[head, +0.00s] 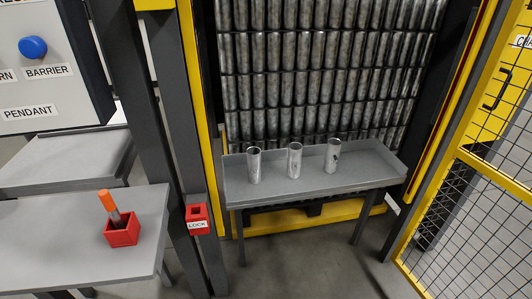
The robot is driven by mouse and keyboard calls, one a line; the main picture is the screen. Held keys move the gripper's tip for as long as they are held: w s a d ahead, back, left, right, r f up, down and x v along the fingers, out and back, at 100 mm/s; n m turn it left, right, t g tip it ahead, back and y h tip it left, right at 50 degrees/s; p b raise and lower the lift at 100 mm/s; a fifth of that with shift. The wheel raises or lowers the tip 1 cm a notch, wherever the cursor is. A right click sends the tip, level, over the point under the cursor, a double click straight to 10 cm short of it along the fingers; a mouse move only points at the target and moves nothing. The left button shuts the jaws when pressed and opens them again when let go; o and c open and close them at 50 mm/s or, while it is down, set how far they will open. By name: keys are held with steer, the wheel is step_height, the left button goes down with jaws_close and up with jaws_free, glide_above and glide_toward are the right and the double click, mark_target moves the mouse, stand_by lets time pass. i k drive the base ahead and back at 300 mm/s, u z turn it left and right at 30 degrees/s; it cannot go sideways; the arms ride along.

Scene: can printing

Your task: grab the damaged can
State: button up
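Three silver-grey open cans stand upright in a row, apart from each other, on a grey table with raised edges (365,172) in the head view. They are the left can (254,167), the middle can (294,162) and the right can (332,157). The right can has a dark mark on its side. The other two look mottled grey. At this size I cannot tell for sure which can is damaged. My gripper is not in view.
Stacked cans (315,75) fill the rack behind the table. A yellow mesh gate (490,190) stands at right. A red lock box (197,219) hangs on the dark post. A red holder (122,231) with an orange-handled tool sits on the left table (60,250). Floor in front is clear.

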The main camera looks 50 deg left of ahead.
mark_target(295, 149)
steer(key=u, duration=0.8)
steer(key=i, duration=0.85)
steer(key=u, duration=1.55)
steer(key=i, duration=0.75)
steer(key=u, duration=0.05)
